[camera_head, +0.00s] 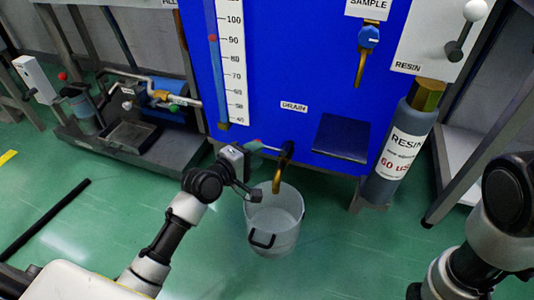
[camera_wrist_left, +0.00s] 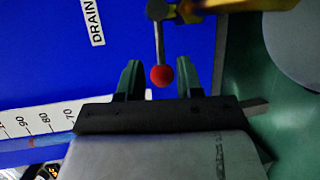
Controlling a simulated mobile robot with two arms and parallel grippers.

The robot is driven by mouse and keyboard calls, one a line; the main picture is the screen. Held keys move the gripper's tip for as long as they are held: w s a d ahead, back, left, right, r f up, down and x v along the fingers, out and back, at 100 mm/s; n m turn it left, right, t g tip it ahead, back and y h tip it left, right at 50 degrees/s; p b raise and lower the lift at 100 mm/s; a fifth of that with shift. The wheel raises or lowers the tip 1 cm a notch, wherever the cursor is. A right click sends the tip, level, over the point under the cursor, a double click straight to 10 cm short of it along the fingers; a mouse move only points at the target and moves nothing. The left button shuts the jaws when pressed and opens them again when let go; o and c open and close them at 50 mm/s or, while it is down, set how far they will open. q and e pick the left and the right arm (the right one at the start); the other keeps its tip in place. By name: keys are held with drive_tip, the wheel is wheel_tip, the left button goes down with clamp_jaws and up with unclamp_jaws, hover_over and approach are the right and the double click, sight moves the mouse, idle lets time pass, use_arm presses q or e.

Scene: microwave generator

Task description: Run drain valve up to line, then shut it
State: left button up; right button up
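The drain valve (camera_head: 287,152) sits low on the blue tank, its brass spout pointing down over a pale bucket (camera_head: 285,235). Its lever points left and ends in a red ball; in the left wrist view the red ball (camera_wrist_left: 162,76) lies between my left gripper's two fingers. My left gripper (camera_head: 252,150) is open around the ball, with visible gaps on both sides. The left wrist view shows the open fingers (camera_wrist_left: 158,68) and the brass valve body (camera_wrist_left: 245,5). The bucket's liquid level cannot be made out. My right gripper is out of view.
A scale (camera_head: 233,60) with a sight tube and red marker near 90 stands on the tank (camera_head: 285,70). A resin cylinder (camera_head: 397,155) and a small blue shelf (camera_head: 341,138) stand to the right. A pump bench (camera_head: 130,135) is at left.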

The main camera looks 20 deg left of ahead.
sight(267, 147)
use_arm(q)
drive_tip(key=b+x, duration=0.2)
drive_tip(key=x, duration=0.3)
drive_tip(key=shift+f, duration=0.1)
clamp_jaws()
